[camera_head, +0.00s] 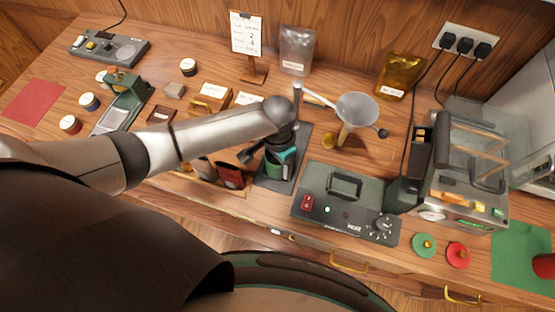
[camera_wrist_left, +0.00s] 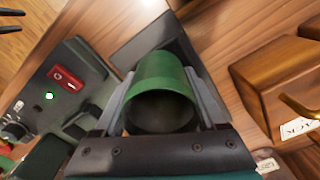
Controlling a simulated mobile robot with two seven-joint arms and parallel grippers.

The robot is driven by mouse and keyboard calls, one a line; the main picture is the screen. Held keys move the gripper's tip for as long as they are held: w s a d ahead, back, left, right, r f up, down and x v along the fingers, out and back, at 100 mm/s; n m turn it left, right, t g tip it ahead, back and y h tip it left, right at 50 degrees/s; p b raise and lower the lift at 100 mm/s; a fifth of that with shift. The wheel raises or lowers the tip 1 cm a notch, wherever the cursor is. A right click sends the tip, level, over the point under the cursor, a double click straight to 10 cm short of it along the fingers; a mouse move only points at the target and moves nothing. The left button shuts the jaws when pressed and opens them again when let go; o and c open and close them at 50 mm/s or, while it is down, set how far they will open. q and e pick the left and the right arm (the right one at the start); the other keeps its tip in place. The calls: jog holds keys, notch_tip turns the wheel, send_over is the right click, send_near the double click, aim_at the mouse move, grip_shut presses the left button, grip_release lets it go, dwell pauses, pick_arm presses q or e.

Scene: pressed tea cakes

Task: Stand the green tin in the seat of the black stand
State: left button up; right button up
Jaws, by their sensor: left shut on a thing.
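The green tin (camera_wrist_left: 163,72) is between the two fingers of my left gripper (camera_wrist_left: 163,110), its dark round opening facing the wrist camera. In the head view the tin (camera_head: 273,169) shows as a small green patch below my left gripper (camera_head: 278,160), partly covered by it. The black stand (camera_head: 300,143) has a flat dark base under and behind the gripper. Its base also shows beyond the tin in the wrist view (camera_wrist_left: 143,45). The seat is hidden by my gripper and the tin. I cannot tell whether the tin touches the stand. My right gripper is not in view.
A dark heater box (camera_head: 340,205) with a red switch stands right of the stand. A funnel (camera_head: 357,110) is behind it. Wooden boxes (camera_head: 210,95) stand to the left. A machine (camera_head: 465,170) and a green mat (camera_head: 522,250) are at the right.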

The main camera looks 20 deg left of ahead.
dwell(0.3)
pick_arm(q)
jog(key=o, duration=1.4)
jog(key=shift+c, duration=0.2)
notch_tip(320, 180, up, 15)
jog(key=p, duration=0.2)
jog(key=shift+s, duration=0.1)
